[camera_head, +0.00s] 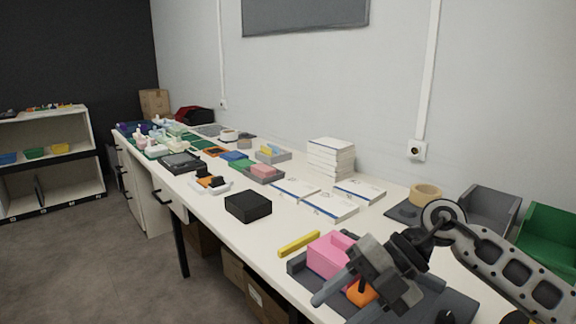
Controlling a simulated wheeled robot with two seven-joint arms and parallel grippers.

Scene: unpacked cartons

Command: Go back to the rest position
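My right arm comes in from the right over the near end of the long white table (285,225). My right gripper (344,301) points down and left above a dark grey tray (299,265). Its two fingers look apart. An orange object (361,292) shows between the fingers, partly hidden; I cannot see contact with it. A pink box (328,254) is just beyond the gripper and partly covered by it. My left gripper is not in view.
White boxes (331,160) are stacked near the wall. A tape roll (425,195), a grey bin (488,208) and a green bin (550,235) stand at right. Floor (110,270) is clear at left.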

